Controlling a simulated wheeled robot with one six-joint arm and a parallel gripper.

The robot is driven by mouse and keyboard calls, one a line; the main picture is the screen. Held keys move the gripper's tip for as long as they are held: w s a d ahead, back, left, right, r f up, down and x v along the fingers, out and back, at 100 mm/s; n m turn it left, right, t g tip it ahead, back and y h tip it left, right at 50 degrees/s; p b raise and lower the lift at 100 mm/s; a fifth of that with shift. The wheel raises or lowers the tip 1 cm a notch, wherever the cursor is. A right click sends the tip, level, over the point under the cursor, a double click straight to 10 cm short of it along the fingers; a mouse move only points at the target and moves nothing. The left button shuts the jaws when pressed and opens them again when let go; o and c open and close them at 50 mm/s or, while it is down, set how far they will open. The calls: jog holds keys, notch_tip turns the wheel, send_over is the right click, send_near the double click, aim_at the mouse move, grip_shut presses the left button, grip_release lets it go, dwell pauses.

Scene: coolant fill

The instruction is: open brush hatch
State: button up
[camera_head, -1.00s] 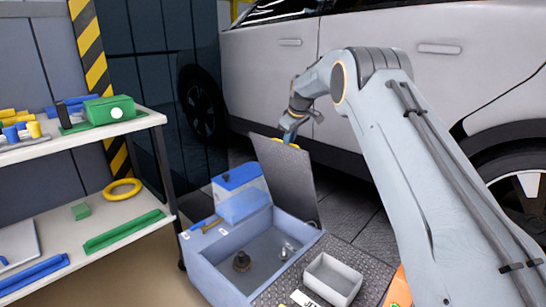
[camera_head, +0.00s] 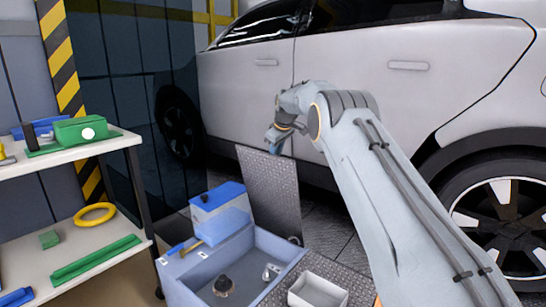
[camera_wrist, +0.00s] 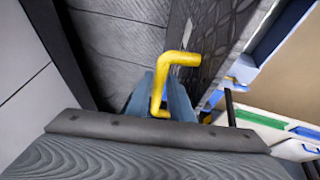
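The hatch (camera_head: 268,190) is a dark grey chequered plate. It stands raised, nearly upright, at the back of the blue-grey open bin (camera_head: 237,268). Its inner chequered face also shows in the wrist view (camera_wrist: 205,38). A bent yellow handle (camera_wrist: 182,58) is on the hatch in the wrist view; in the head view it is hidden. My gripper (camera_head: 277,146) is at the hatch's upper edge, on its far side. In the wrist view my gripper (camera_wrist: 160,98) has its blue-grey fingers on both sides of the handle's leg and looks shut on it.
A blue box (camera_head: 217,203) stands at the bin's back left. A dark brush-like part (camera_head: 222,285) and a small metal fitting (camera_head: 271,272) lie inside the bin. A white tray (camera_head: 318,291) is to its right. A white car (camera_head: 380,90) stands close behind; a shelf (camera_head: 80,255) is at left.

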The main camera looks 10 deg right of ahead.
jog(key=shift+o, duration=0.9)
jog(key=shift+r, duration=0.1)
jog(key=shift+r, duration=0.25)
jog(key=p+v, duration=0.1)
jog(key=v, duration=0.6)
jog(key=shift+s+r, duration=0.1)
jog(key=shift+s, duration=0.05)
